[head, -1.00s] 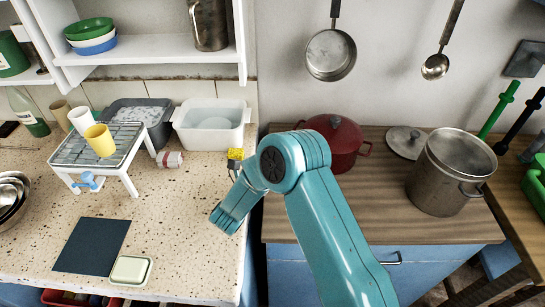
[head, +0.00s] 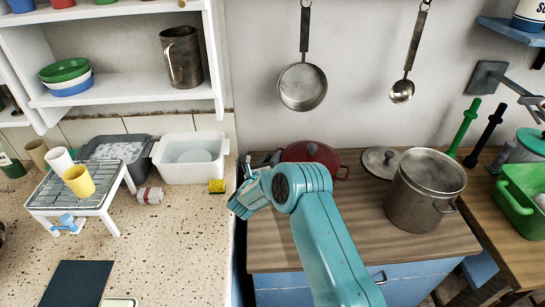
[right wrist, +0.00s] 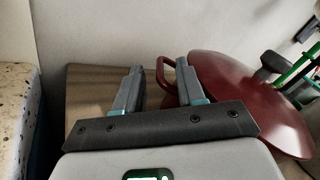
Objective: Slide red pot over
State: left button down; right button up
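The red pot (head: 312,155), lid on, stands on the wooden worktop, partly hidden behind my right arm. In the right wrist view its dark red lid and body (right wrist: 240,95) fill the right side, and its loop handle (right wrist: 164,80) points toward my gripper. My right gripper (right wrist: 157,84) is open, its two fingers apart. The handle shows between the fingers, close to the right one; I cannot tell whether they touch. In the head view the right gripper (head: 262,158) is at the pot's left side, largely hidden by my wrist. My left gripper is not in view.
A steel pot (head: 425,195) and a loose lid (head: 381,162) stand right of the red pot. On the stone counter left are a yellow sponge (head: 216,187), a white basin (head: 190,160) and a rack (head: 85,190). A ladle (head: 402,90) and pan (head: 303,87) hang above.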

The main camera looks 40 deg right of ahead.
jog(key=shift+w+d, duration=0.15)
jog(key=shift+d, duration=0.1)
grip_shut()
dwell(1.4)
